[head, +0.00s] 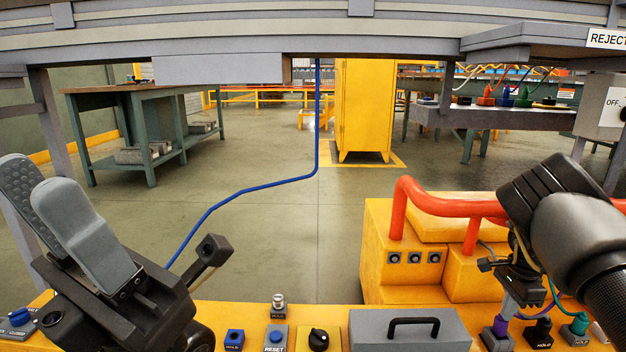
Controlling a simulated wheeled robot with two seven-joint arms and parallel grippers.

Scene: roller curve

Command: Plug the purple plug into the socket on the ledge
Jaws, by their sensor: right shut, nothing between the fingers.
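The ledge (490,117) is a grey shelf at the upper right.
A red pipe (440,203) arches over the yellow box (405,262) left of my right arm. A black plug (540,333) and a teal plug (577,328) stand right of the purple one. A handled grey box (410,333) lies at the front. A blue cable (318,120) hangs mid-view.

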